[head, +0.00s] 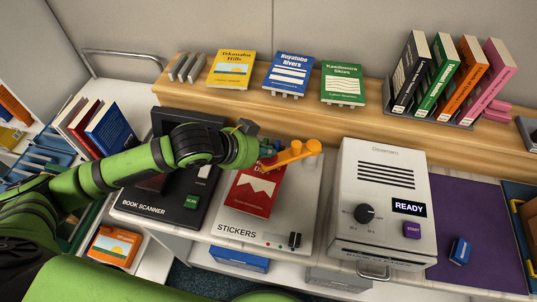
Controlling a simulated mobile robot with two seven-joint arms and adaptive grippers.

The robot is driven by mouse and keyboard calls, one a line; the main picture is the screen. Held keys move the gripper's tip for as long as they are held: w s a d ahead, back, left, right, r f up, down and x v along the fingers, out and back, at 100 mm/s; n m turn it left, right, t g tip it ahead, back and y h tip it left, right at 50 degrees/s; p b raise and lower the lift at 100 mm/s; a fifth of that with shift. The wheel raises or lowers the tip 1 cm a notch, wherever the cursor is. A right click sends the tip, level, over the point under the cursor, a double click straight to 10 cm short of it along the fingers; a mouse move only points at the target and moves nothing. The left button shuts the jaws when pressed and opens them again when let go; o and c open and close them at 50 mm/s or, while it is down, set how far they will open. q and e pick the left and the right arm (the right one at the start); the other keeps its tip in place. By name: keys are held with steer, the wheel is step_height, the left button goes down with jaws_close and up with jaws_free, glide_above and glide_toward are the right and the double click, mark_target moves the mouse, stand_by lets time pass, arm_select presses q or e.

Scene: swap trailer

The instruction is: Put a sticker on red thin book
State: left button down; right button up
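The thin red book (249,198) lies flat on the light grey sticker machine (285,225), which is labelled STICKERS. Its cover has a white shape, and its upper part is partly hidden by my arm and an orange lever (291,155). My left gripper (265,147) is at the lever's left end, above the top of the book. Its fingers are small and partly hidden, so I cannot tell whether they touch the lever or are shut. No sticker can be made out. My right gripper is not in view.
The black book scanner (150,208) stands left of the sticker machine. A grey machine (385,190) showing READY stands right, beside a purple mat (480,215) with a small blue item (460,251). The wooden shelf (300,112) behind holds several books.

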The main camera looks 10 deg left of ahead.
mark_target(265, 159)
arm_select(q)
steer(key=shift+f, duration=0.5)
stand_by(0.4)
steer(key=shift+r, duration=0.1)
steer(key=shift+r+p, duration=1)
steer(key=shift+p, duration=0.2)
steer(key=shift+r, duration=0.1)
step_height(265, 159, up, 5)
steer(key=p, duration=0.6)
steer(key=shift+s+a, duration=0.1)
